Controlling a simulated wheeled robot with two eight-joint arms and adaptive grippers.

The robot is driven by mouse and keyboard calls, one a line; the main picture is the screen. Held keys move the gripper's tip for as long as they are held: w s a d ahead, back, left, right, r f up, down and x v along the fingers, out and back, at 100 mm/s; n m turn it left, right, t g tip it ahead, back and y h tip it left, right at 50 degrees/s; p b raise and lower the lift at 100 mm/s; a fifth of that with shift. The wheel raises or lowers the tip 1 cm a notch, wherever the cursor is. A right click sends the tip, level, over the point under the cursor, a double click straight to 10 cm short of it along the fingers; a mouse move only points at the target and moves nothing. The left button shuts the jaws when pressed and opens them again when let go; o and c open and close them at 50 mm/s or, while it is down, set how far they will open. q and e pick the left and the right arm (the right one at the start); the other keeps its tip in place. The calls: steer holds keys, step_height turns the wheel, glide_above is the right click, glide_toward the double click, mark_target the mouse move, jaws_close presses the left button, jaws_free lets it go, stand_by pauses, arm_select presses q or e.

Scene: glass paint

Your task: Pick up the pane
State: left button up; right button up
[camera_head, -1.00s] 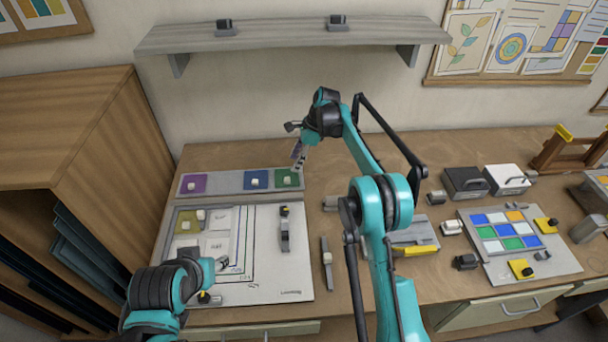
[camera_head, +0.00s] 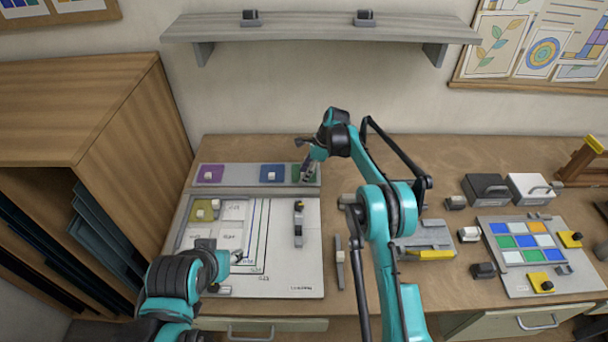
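A long grey tray (camera_head: 241,180) at the back left holds three coloured panes with small pale knobs: a purple pane (camera_head: 207,179), a blue pane (camera_head: 266,178) and a green pane (camera_head: 297,179). My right gripper (camera_head: 306,174) points down at the green pane and hides part of it and its knob. I cannot tell whether its fingers are open or touch the knob. My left gripper (camera_head: 238,257) is low over the front-left part of the white board (camera_head: 294,268); its fingers are small and partly hidden by my arm. A yellow pane (camera_head: 194,218) lies on the board's left side.
A wooden cabinet (camera_head: 140,120) stands close at the left. A shelf (camera_head: 320,31) hangs above the tray. A grey strip tool (camera_head: 339,262) lies right of the board. A grid panel of coloured squares (camera_head: 510,275) and boxes (camera_head: 486,188) occupy the right.

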jaws_close()
